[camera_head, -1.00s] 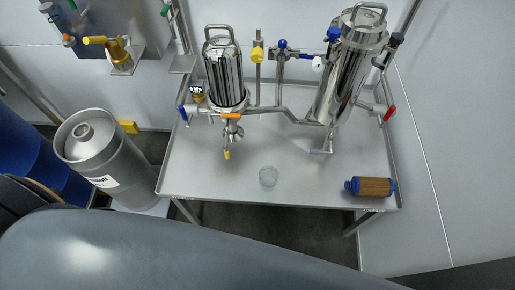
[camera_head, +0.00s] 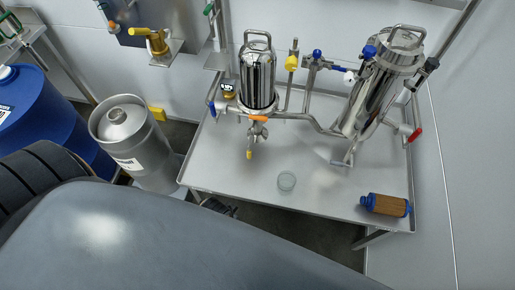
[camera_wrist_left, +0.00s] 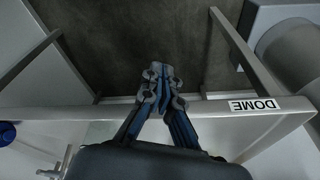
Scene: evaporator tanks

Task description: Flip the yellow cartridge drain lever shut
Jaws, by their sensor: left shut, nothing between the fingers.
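The yellow-tipped drain lever (camera_head: 249,154) hangs down below the left steel cartridge housing (camera_head: 257,80), above the steel table (camera_head: 230,160). My left gripper (camera_wrist_left: 160,72) shows in the left wrist view, shut and empty, over the table's edge with dark floor beyond its tips. It is apart from the lever, which I cannot make out in the wrist view. In the head view a dark shape (camera_head: 220,207) at the table's left front edge may be this gripper, mostly hidden by my body. My right gripper is not in view.
A second steel housing (camera_head: 380,85) is at the right. A steel keg (camera_head: 135,140) and blue drum (camera_head: 50,115) stand left.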

